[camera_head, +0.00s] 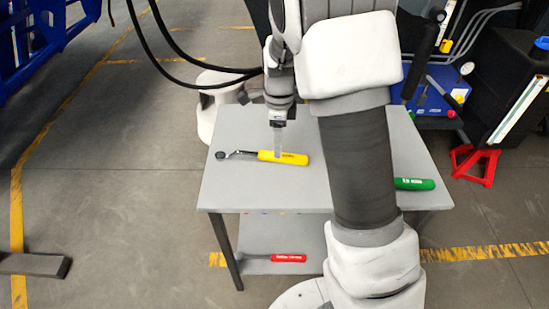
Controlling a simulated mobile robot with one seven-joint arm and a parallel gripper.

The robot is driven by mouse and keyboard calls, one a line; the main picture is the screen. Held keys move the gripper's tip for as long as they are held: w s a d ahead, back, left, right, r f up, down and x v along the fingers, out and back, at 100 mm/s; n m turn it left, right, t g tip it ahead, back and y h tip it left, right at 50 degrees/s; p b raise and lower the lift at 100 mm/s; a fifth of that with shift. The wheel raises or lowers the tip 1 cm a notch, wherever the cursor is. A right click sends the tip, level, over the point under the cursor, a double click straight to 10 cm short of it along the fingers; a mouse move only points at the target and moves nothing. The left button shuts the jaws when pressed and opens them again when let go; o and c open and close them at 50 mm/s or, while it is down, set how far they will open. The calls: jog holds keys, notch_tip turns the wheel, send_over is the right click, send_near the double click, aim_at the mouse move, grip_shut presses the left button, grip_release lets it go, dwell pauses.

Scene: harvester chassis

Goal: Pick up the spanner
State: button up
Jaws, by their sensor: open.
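A tool with a yellow handle (284,157) and a dark metal head lies flat on the grey table top (240,185), its head pointing left. It looks like the spanner, but the small picture leaves its exact type unsure. My gripper (279,152) points down right at the yellow handle, near the handle's middle. Its jaws are open. I cannot tell whether the fingers straddle the handle or touch it.
A green-handled tool (414,184) lies at the table's right, partly hidden by my arm. A red-handled tool (288,258) lies on the lower shelf (258,235). A red stand (474,163) and dark equipment (505,75) stand at right. Floor at left is mostly clear.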

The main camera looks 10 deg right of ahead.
aim_at(261, 158)
jog(key=f, duration=0.1)
jog(key=f+b, duration=0.1)
jog(key=f, duration=0.3)
jog(key=shift+s, duration=0.25)
jog(key=shift+r, duration=0.1)
grip_shut()
dwell(1.0)
